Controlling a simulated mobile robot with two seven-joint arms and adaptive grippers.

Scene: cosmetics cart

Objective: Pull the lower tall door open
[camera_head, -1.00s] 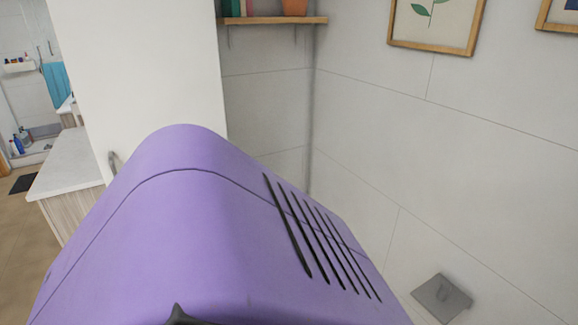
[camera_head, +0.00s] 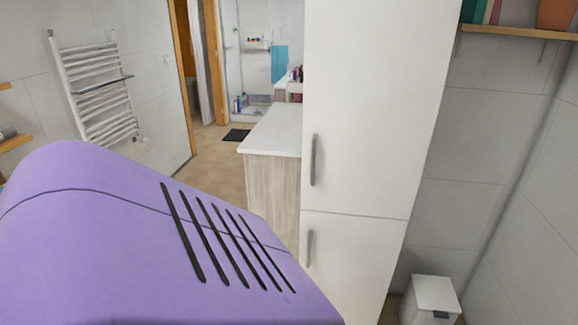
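The tall white cabinet has two doors, one above the other. The lower tall door (camera_head: 355,262) is below the seam and looks shut. Its short grey vertical handle (camera_head: 308,247) is near its left edge, close to the top. The upper door (camera_head: 370,100) looks shut and has a longer grey handle (camera_head: 315,160) low on its left edge. The bottom of the lower door is out of view or hidden behind my purple casing. Neither gripper shows in the picture.
A pale-topped counter (camera_head: 272,130) stands against the cabinet's left side. A white bin (camera_head: 432,300) is on the floor to its right. A towel radiator (camera_head: 97,90) hangs on the left wall. A wooden shelf (camera_head: 520,33) is at upper right. Open floor (camera_head: 215,180) shows left of the counter.

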